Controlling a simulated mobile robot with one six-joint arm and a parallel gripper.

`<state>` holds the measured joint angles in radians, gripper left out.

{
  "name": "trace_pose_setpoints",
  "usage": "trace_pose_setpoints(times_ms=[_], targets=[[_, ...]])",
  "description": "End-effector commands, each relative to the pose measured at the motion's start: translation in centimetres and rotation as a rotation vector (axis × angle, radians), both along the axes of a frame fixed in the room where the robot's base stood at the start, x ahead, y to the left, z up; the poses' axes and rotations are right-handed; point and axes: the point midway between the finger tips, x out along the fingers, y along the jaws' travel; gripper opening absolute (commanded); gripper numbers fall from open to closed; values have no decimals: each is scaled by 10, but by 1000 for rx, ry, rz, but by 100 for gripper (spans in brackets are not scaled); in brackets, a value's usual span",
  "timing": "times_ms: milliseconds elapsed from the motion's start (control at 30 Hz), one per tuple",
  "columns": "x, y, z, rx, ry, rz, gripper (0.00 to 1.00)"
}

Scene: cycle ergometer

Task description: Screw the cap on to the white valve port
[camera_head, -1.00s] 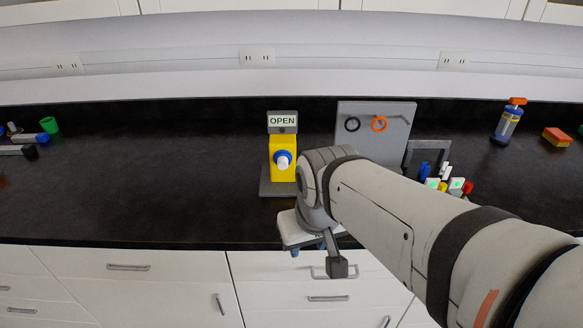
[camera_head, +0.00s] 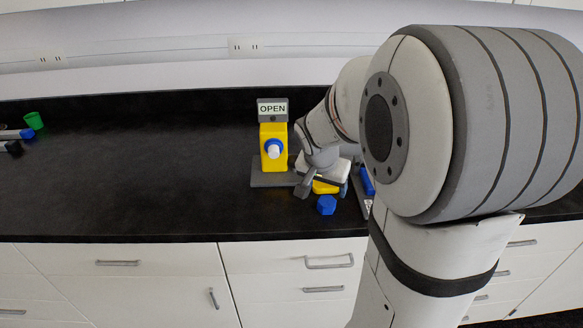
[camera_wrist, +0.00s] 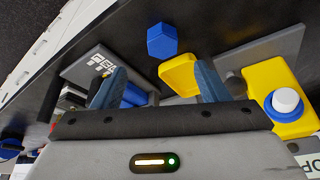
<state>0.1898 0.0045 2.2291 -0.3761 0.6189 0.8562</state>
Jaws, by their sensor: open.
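The white valve port (camera_head: 273,152) sticks out of a blue collar on the front of the yellow valve block (camera_head: 274,133); its end looks bare. The port also shows at the right of the wrist view (camera_wrist: 285,101). A blue hexagonal piece, which looks like a cap (camera_head: 326,204), lies on the counter in front of my gripper; it is at top centre in the wrist view (camera_wrist: 162,40). My gripper (camera_wrist: 160,72) is open, its blue fingers apart, low over the counter right of the valve. A yellow, shallow open piece (camera_wrist: 180,76) lies near the right finger; I cannot tell whether they touch.
The valve stands on a grey base plate (camera_head: 268,179) under an OPEN sign (camera_head: 272,108). A grey plate with a printed marker (camera_wrist: 92,66) and a blue cylinder (camera_wrist: 134,95) lie left in the wrist view.

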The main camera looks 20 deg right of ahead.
Motion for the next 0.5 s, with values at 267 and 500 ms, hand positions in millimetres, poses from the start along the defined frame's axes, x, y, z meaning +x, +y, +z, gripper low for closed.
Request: trace_pose_setpoints(times_ms=[267, 500], targets=[[13, -12, -27, 1, -9, -38, 68], [19, -14, -55, 2, -6, -35, 68]])
